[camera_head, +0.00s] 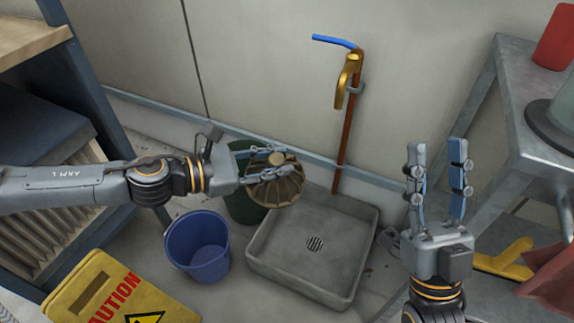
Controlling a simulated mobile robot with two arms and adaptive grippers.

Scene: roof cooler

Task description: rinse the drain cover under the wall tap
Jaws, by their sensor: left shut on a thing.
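The drain cover (277,187) is a round, ribbed, brownish dome with a knob on top. My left gripper (277,166) is shut on it and holds it above the back left of the floor basin. The wall tap (347,78) is brass, with a blue handle or lever (334,41) on top and a copper pipe (343,150) running down the wall. No water shows at the tap. The grey square basin (367,222) has a slotted drain in its floor. My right gripper (438,180) points up, with its fingers apart and nothing between them, right of the basin.
A blue bucket (198,245) stands left of the basin, and a dark green bin (240,205) stands behind the cover. A yellow caution sign (110,290) is at lower left. A metal table (513,95) on the right holds a red object (555,38).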

